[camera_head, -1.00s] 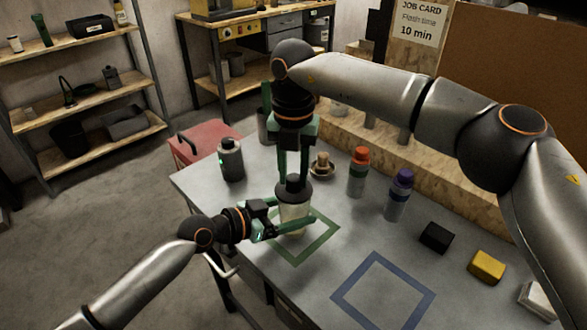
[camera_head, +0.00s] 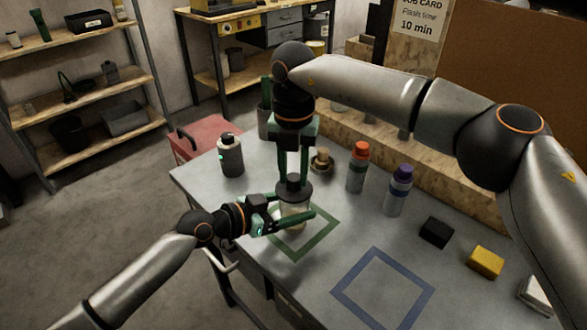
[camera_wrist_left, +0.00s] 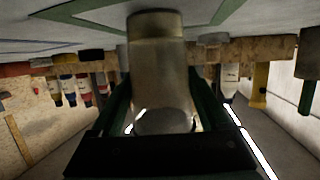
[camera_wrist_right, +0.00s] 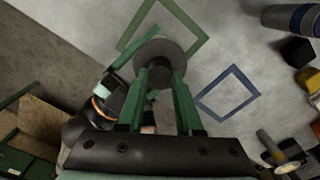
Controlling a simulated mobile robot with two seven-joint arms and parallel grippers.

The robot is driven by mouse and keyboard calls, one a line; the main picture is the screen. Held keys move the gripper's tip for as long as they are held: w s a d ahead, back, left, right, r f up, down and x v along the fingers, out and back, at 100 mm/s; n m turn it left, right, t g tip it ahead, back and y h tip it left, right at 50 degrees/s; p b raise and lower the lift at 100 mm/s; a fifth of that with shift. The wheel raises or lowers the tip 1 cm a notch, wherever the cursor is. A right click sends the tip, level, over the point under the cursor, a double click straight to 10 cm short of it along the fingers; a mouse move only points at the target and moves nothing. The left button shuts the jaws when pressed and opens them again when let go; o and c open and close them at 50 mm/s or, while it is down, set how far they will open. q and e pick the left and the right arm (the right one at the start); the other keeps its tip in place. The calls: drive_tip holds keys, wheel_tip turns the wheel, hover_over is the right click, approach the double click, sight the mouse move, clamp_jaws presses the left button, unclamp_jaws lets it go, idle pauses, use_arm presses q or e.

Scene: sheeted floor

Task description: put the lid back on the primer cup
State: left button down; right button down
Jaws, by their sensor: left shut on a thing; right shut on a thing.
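The primer cup (camera_head: 294,216) is a pale, see-through cup standing at the green square outline on the table. My left gripper (camera_head: 288,221) is shut around its side. In the left wrist view the cup (camera_wrist_left: 160,75) fills the space between the fingers. The dark round lid (camera_head: 294,192) sits at the cup's top. My right gripper (camera_head: 293,178) points straight down and is shut on the lid's knob. In the right wrist view the lid (camera_wrist_right: 160,51) shows as a dark disc under the fingertips and hides the cup. Whether the lid is fully seated I cannot tell.
A grey bottle (camera_head: 230,156), a small brass-topped pot (camera_head: 321,161), an orange-capped bottle (camera_head: 357,168) and a purple-capped bottle (camera_head: 398,191) stand around the cup. Black (camera_head: 436,232) and yellow (camera_head: 486,262) blocks lie right. The blue square outline (camera_head: 345,290) is empty.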

drive_tip(key=c, duration=0.5)
unclamp_jaws()
wheel_tip(320, 180, up, 12)
use_arm(q)
unclamp_jaws()
drive_tip(key=shift+a, duration=0.1)
